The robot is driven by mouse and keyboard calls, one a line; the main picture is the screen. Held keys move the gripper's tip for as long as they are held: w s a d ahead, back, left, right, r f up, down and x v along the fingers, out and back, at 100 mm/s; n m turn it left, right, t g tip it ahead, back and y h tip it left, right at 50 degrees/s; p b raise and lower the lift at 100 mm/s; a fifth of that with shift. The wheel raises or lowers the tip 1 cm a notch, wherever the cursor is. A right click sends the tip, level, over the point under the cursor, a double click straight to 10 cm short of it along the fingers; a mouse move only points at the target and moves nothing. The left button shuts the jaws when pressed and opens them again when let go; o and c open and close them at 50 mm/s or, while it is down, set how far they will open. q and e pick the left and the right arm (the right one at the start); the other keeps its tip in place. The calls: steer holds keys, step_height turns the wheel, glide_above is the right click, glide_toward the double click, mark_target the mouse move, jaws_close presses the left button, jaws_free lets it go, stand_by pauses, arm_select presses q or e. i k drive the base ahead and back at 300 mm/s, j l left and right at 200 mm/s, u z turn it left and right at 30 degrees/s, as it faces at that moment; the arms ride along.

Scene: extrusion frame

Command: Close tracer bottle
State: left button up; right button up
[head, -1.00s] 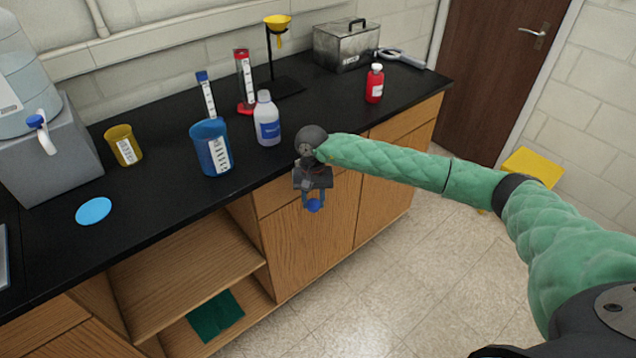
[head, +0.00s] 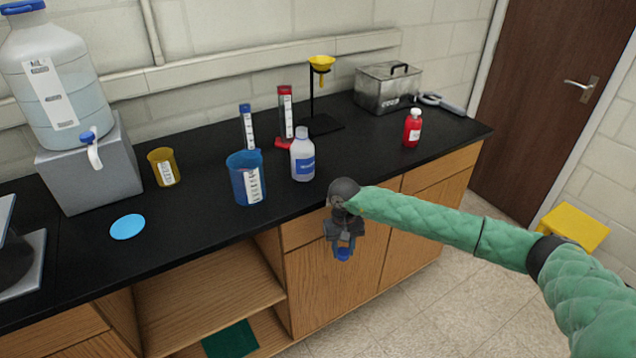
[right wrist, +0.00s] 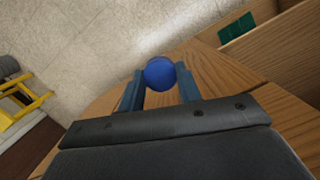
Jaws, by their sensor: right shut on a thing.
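A white bottle with a blue label (head: 302,158) stands upright on the black counter, near its front edge. No blue cap shows on its pale neck; I cannot read the label. My right gripper (head: 343,248) is in front of the counter's edge, to the right of and nearer than the bottle, pointing down. It is shut on a small round blue cap (head: 343,255). In the right wrist view the blue cap (right wrist: 160,73) sits between the two fingertips, with the floor and wooden cabinet behind it. My left gripper is not in view.
A blue beaker (head: 240,185) stands left of the bottle, with cylinders (head: 286,112) and a funnel stand (head: 320,125) behind. A red bottle (head: 412,128) and metal box (head: 388,90) are to the right. The counter (head: 200,225) is clear near the blue disc (head: 127,227).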

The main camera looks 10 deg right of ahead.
mark_target(302, 149)
steer(key=l, duration=3.4)
steer(key=u, duration=1.25)
steer(key=k+j, duration=0.05)
steer(key=j, duration=0.05)
